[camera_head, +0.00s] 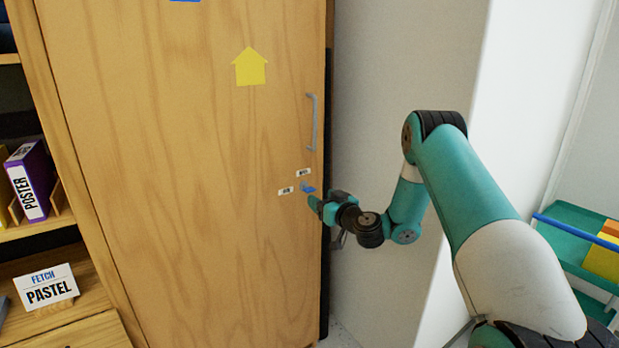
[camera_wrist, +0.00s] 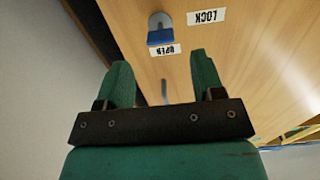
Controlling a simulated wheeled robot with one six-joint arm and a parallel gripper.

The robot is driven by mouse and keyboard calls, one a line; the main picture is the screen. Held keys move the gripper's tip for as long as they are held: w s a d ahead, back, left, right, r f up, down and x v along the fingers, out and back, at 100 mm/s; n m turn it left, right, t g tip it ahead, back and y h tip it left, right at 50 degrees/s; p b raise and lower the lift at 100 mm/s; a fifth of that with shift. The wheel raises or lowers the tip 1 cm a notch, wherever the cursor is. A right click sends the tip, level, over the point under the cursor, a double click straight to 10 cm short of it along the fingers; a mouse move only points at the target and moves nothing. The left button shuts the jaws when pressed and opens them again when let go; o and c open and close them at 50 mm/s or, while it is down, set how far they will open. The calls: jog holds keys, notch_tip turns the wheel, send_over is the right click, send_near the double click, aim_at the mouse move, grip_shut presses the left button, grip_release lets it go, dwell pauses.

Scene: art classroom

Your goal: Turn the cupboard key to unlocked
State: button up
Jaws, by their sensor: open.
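The cupboard door (camera_head: 190,200) is shut. Its blue key (camera_head: 307,188) sits in a grey lock plate near the door's right edge; it also shows in the wrist view (camera_wrist: 160,37). The key's blue grip looks wider from side to side, roughly in line with the LOCK label (camera_wrist: 206,17). In the wrist view the OPEN label (camera_wrist: 163,50) is just below the key, upside down. My gripper (camera_head: 314,202) is open and empty close to the key. In the wrist view the key is beyond the gap between my fingertips (camera_wrist: 159,62), not between them.
A grey door handle (camera_head: 314,122) is above the key. A yellow arrow-shaped sticker (camera_head: 250,67) is on the door. Shelves with a purple POSTER binder (camera_head: 31,181) and a PASTEL sign (camera_head: 46,287) stand left. A wall (camera_head: 400,70) is right of the cupboard.

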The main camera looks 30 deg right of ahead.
aim_at(310, 189)
jog(key=w+p, duration=0.1)
jog(key=w, duration=0.6)
jog(key=shift+a+p, duration=0.15)
jog(key=shift+p, duration=0.2)
jog(key=c, duration=0.9)
